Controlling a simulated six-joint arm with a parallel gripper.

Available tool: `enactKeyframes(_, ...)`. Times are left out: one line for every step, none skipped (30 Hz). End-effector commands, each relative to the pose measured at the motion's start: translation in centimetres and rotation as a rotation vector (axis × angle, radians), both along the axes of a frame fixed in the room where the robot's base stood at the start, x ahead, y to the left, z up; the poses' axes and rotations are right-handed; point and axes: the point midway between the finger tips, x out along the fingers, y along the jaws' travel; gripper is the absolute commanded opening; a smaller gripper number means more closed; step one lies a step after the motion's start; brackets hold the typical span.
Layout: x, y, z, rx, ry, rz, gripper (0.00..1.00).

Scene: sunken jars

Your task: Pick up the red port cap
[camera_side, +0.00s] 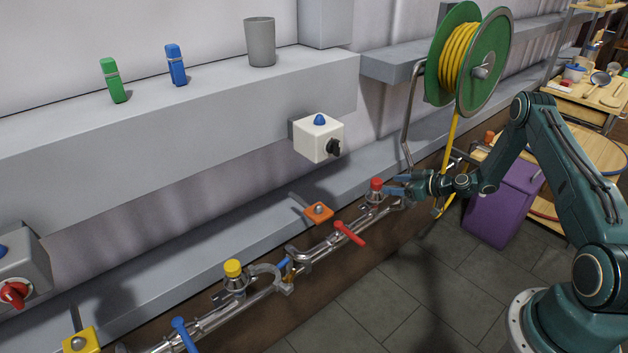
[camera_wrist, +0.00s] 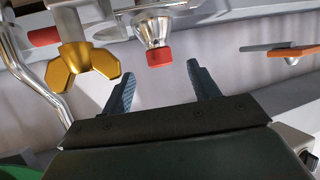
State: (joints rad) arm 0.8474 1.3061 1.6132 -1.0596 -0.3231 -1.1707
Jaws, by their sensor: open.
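The red port cap (camera_side: 376,184) sits on a metal port on the pipe in the side view. In the wrist view the red cap (camera_wrist: 159,57) is on the end of its silvery port, between and just beyond my fingertips. My gripper (camera_side: 392,184) is just right of the cap in the side view, with its fingers pointing at it. In the wrist view my gripper (camera_wrist: 160,78) is open and empty, one finger on either side of the cap's line. I see no contact with the cap.
A brass wing-shaped piece (camera_wrist: 80,65) is beside the port. A hose reel (camera_side: 485,62) with yellow hose hangs behind my gripper. A purple bin (camera_side: 500,205) stands right.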

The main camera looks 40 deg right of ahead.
Motion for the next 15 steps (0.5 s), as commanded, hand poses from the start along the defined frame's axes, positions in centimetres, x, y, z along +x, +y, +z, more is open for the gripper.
enactKeyframes(0.7, 0.3, -0.4, -0.001, 0.0, 0.004, 0.61)
enactKeyframes(1.1, 0.5, -0.5, -0.001, 0.0, 0.004, 0.61)
enactKeyframes(1.6, 0.5, -0.7, -0.001, 0.0, 0.004, 0.61)
enactKeyframes(1.9, 0.6, -0.8, 0.0, 0.0, 0.003, 0.61)
enactKeyframes(2.2, 0.7, -1.0, -0.001, 0.0, 0.004, 0.61)
enactKeyframes(2.6, 0.8, -1.1, -0.001, 0.0, 0.003, 0.61)
enactKeyframes(2.8, 0.8, -1.3, -0.001, 0.001, 0.001, 0.61)
enactKeyframes(3.0, 0.9, -1.4, 0.0, 0.001, 0.001, 0.61)
enactKeyframes(3.2, 0.9, -1.4, -0.001, 0.0, 0.001, 0.61)
enactKeyframes(3.4, 1.0, -1.5, -0.001, 0.0, 0.001, 0.61)
enactKeyframes(3.5, 1.0, -1.5, 0.0, 0.0, 0.001, 0.61)
enactKeyframes(3.6, 1.0, -1.5, 0.0, 0.0, 0.001, 0.61)
enactKeyframes(3.6, 1.0, -1.6, 0.001, 0.0, 0.001, 0.61)
enactKeyframes(3.7, 1.0, -1.6, 0.001, 0.0, 0.001, 0.61)
enactKeyframes(3.7, 1.0, -1.6, 0.001, 0.0, 0.0, 0.61)
